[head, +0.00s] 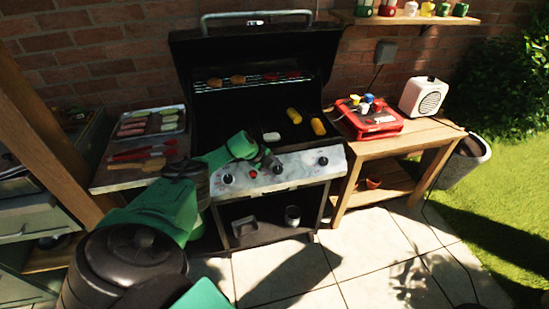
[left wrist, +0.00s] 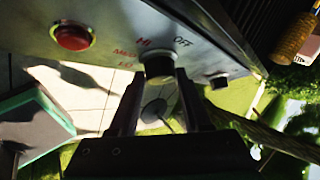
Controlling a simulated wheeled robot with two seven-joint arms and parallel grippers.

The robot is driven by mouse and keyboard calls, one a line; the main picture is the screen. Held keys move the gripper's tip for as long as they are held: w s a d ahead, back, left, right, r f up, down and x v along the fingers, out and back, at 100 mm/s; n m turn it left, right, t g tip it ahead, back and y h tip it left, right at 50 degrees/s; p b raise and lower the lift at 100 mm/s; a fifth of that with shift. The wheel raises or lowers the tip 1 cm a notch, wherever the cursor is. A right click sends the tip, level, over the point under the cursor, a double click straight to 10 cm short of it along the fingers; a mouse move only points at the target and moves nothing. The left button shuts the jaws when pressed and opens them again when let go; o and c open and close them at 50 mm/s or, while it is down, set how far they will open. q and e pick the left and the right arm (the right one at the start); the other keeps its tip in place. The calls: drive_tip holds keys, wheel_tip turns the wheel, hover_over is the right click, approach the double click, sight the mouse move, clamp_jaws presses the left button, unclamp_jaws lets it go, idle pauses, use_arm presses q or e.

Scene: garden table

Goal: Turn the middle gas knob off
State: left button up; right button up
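The middle gas knob (head: 277,167) is on the front panel (head: 300,164) of the barbecue. In the left wrist view the dark round knob (left wrist: 158,66) sits below the printed HI and OFF marks, with MED and LO to its left. My left gripper (head: 268,160) is at the panel by this knob. Its two fingers (left wrist: 159,78) stand one on each side of the knob, with a narrow gap seeming to show. I cannot tell whether they touch it. The knob's pointer is not clear. My right gripper is not in view.
A red button (left wrist: 72,37) and the left knob (head: 227,178) are left of the middle knob; the right knob (head: 323,161) is to its right. The lid (head: 255,55) is open, with food on the grill.

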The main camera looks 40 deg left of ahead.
use_arm(q)
drive_tip(key=o, duration=0.4)
drive_tip(key=shift+d, duration=0.1)
drive_tip(key=shift+w+f, duration=0.1)
drive_tip(key=shift+f, duration=0.05)
drive_tip(key=p+v, duration=0.3)
drive_tip(key=v, duration=1.1)
drive_tip(key=shift+r, duration=0.25)
